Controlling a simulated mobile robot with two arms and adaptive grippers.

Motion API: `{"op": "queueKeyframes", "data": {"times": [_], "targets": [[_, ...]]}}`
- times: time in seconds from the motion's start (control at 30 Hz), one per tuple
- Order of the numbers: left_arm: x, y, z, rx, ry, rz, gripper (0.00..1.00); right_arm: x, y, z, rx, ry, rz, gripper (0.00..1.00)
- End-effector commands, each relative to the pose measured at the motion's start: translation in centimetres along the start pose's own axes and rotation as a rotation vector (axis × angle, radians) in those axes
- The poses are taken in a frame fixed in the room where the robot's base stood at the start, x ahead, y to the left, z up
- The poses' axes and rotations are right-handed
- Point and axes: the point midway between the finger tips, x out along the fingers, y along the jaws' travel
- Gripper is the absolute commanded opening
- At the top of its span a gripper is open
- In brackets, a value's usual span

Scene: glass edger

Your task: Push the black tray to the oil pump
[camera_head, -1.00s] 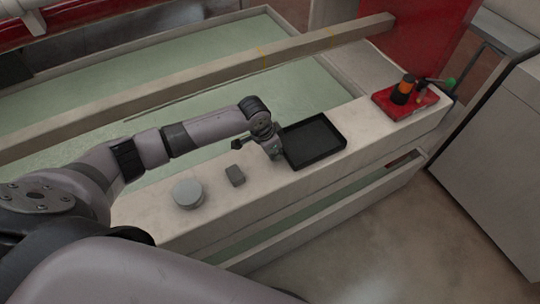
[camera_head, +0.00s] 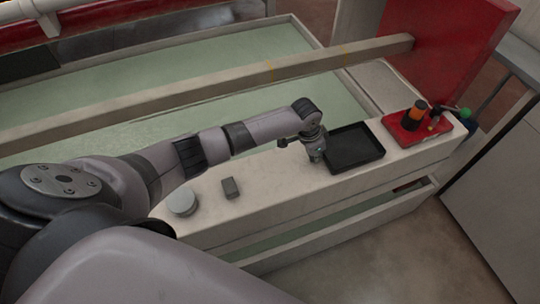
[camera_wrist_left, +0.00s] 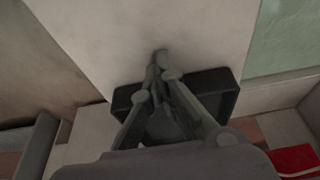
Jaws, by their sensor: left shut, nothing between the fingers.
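The black tray (camera_head: 368,156) lies flat on the pale ledge, open side up. The oil pump (camera_head: 415,115), with an orange and black cylinder on a red base, stands to its right on the same ledge, across a narrow gap. My left gripper (camera_head: 317,158) is shut and empty, pointing down at the tray's left edge; I cannot tell whether it touches. In the left wrist view its fingertips (camera_wrist_left: 163,65) meet in front of the tray (camera_wrist_left: 226,91), partly hiding it. My right gripper is not in view.
A round grey lidded tin (camera_head: 183,202) and a small grey block (camera_head: 230,187) stand on the ledge (camera_head: 275,178) left of the gripper. A beam (camera_head: 240,79) runs behind. A red panel (camera_head: 455,50) rises behind the pump.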

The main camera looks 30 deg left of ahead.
Motion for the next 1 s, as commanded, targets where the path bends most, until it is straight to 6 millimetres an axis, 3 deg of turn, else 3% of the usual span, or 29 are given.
{"op": "queueKeyframes", "data": {"times": [0.2, 0.37, 0.83, 1.0], "targets": [[1.8, 0.1, -4.5, 0.000, 0.005, 0.002, 0.00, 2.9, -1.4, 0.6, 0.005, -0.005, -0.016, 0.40], [2.1, 0.1, -6.3, 0.001, 0.003, 0.001, 0.00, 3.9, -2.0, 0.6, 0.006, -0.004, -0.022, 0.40], [1.9, 0.1, -6.6, 0.001, 0.000, 0.001, 0.00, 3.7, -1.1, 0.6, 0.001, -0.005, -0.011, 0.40], [1.4, 0.1, -6.1, 0.000, -0.002, 0.002, 0.00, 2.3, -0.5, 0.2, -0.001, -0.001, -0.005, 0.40]]}}
